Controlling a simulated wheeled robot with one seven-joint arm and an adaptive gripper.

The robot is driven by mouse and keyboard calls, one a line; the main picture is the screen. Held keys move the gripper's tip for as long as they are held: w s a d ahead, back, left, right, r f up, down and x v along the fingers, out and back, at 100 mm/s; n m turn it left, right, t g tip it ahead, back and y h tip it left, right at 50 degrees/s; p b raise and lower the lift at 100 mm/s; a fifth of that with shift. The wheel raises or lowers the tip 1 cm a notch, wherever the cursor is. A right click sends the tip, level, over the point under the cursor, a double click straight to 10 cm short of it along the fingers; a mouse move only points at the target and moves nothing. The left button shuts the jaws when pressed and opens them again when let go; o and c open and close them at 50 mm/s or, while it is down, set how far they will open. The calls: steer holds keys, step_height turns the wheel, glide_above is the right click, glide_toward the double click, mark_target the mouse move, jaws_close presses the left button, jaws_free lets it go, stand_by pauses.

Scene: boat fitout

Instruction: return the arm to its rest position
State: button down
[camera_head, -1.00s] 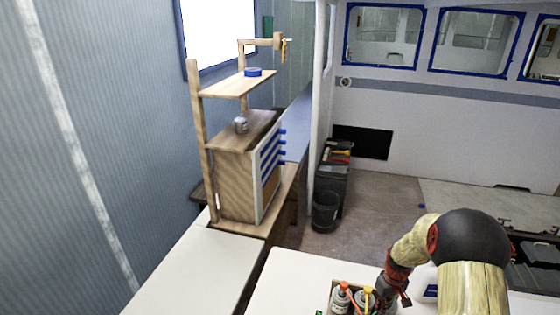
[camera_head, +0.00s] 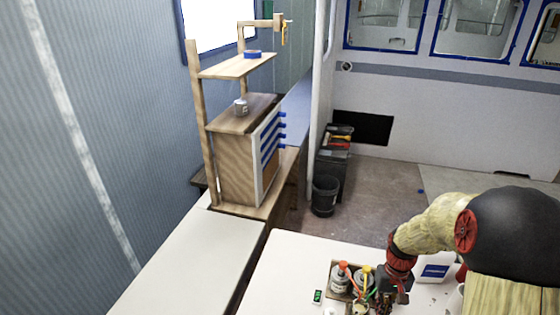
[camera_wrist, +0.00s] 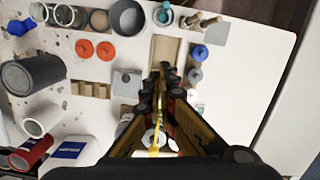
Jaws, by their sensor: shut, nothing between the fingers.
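My gripper (camera_head: 388,298) is low at the right of the head view, over the white table, beside a small wooden tray of bottles. In the wrist view my gripper (camera_wrist: 164,78) points down over the table with its fingers together and nothing between them. My arm comes in from the right edge of the head view, bent at the elbow. The fingertips are partly hidden in the head view.
A white container (camera_head: 434,268) stands just right of my gripper. A wooden shelf unit (camera_head: 232,165) stands at the back left. The white table (camera_head: 284,262) is clear left of the tray.

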steer(key=s+a+r+t+b, duration=0.3)
steer(key=s+a+r+b, duration=0.2)
steer(key=s+r+b, duration=0.1)
steer(key=s+a+r+n+t+b, duration=0.1)
steer(key=s+a+r+t+b, duration=0.3)
steer(key=s+b, duration=0.5)
step_height(320, 180, up, 2)
steer(key=shift+s+a+r, duration=0.1)
steer(key=shift+s+a, duration=0.5)
steer(key=shift+a, duration=0.6)
stand_by(0.4)
